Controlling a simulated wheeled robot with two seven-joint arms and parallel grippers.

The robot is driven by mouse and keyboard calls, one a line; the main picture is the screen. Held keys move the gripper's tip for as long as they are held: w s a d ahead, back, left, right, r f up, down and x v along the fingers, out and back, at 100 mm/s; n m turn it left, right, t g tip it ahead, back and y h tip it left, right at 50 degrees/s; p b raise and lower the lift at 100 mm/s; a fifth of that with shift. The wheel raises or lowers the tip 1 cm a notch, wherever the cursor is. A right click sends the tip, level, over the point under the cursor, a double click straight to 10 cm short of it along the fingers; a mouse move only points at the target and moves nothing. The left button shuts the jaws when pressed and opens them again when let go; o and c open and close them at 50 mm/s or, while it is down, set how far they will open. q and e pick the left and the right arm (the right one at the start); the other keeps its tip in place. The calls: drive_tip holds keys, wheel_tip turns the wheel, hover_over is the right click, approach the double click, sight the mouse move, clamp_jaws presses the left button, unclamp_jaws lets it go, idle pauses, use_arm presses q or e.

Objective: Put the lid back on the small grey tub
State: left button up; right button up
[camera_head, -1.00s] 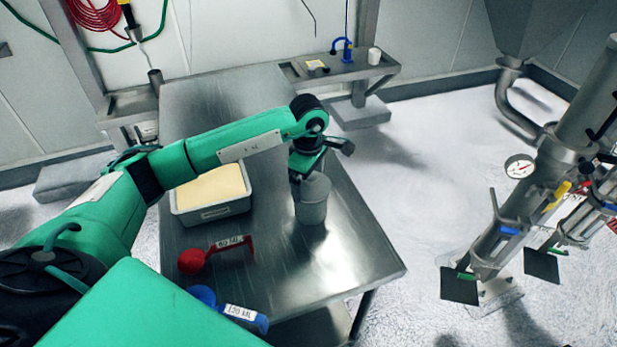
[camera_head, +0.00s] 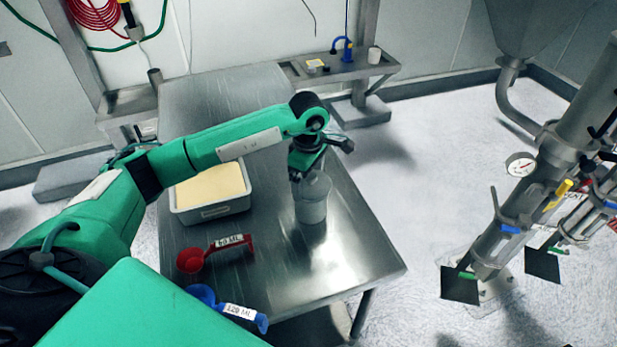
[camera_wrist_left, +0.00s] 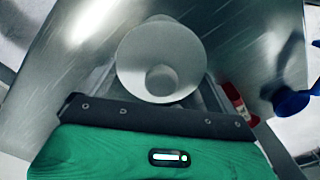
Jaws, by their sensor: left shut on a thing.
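The small grey tub (camera_head: 312,212) stands upright on the steel table, right of the middle. Its round grey lid (camera_head: 316,184) is over the tub's mouth; I cannot tell whether it touches the rim. In the left wrist view the lid (camera_wrist_left: 140,48) shows from above as a pale disc with a small round knob (camera_wrist_left: 161,80). My left gripper (camera_head: 306,172) is at the lid, shut on it, with its fingertips mostly hidden. My right gripper is not in view.
A white tub of cream powder (camera_head: 212,212) stands left of the grey tub. A red scoop (camera_head: 190,261) and a blue scoop (camera_head: 203,294) lie nearer on the steel table (camera_head: 345,262). The table's right part is bare.

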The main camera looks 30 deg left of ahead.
use_arm(q)
drive_tip(key=shift+b, duration=0.3)
idle(0.4)
idle(0.4)
drive_tip(key=shift+f+b, duration=0.15)
drive_tip(key=shift+b, duration=0.3)
idle(0.6)
drive_tip(key=shift+b, duration=0.35)
idle(0.5)
drive_tip(key=o, duration=0.6)
drive_tip(key=shift+o, duration=0.2)
